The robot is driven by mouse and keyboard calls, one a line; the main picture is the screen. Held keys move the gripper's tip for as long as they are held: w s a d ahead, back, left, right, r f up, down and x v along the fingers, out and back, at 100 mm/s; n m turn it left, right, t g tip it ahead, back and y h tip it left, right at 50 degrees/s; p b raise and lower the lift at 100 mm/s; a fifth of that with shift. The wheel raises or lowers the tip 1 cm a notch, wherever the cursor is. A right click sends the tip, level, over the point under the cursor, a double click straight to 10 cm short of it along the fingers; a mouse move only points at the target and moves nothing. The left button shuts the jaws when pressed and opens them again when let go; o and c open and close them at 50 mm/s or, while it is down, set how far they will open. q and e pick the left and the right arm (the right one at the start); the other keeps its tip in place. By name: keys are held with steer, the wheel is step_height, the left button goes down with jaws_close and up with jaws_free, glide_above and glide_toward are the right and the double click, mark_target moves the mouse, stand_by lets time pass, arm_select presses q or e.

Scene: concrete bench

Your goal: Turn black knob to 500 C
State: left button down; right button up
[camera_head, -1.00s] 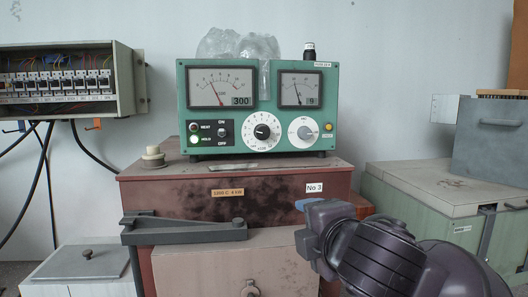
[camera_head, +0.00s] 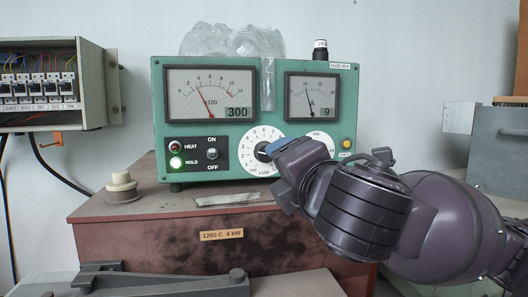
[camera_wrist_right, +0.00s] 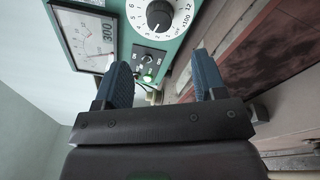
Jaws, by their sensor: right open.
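The black knob (camera_head: 264,151) sits at the centre of a white numbered dial (camera_head: 254,166) on the green control box (camera_head: 205,135). The left meter's display (camera_head: 237,112) reads 300. In the right wrist view the knob (camera_wrist_right: 159,14) is at the top, beyond the fingertips. My right gripper (camera_wrist_right: 162,80) is open and empty, its two blue fingers apart and short of the knob. In the head view my right gripper (camera_head: 288,163) is just right of the knob and covers part of the dial. My left gripper is not in view.
The HEAT/HOLD lamps and ON/OFF switch (camera_head: 212,153) are left of the dial, with HOLD lit. A second meter (camera_head: 312,97) is at upper right. A white round piece (camera_head: 122,187) and a flat plate (camera_head: 227,199) lie on the brown furnace top (camera_head: 160,207).

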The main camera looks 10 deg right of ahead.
steer(key=w+p, duration=0.1)
steer(key=w, duration=0.2)
steer(key=w+p, duration=0.1)
steer(key=w, duration=0.1)
steer(key=w+p, duration=0.1)
steer(key=w, duration=0.2)
steer(key=shift+w+a+p, duration=0.3)
steer(key=shift+w+a, duration=0.05)
steer(key=shift+a, duration=0.05)
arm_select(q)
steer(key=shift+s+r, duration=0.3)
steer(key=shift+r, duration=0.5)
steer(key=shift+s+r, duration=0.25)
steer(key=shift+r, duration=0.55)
arm_select(e)
steer(key=shift+w, duration=0.65)
steer(key=c, duration=0.9)
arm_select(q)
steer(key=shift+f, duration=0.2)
arm_select(e)
steer(key=shift+m, duration=0.3)
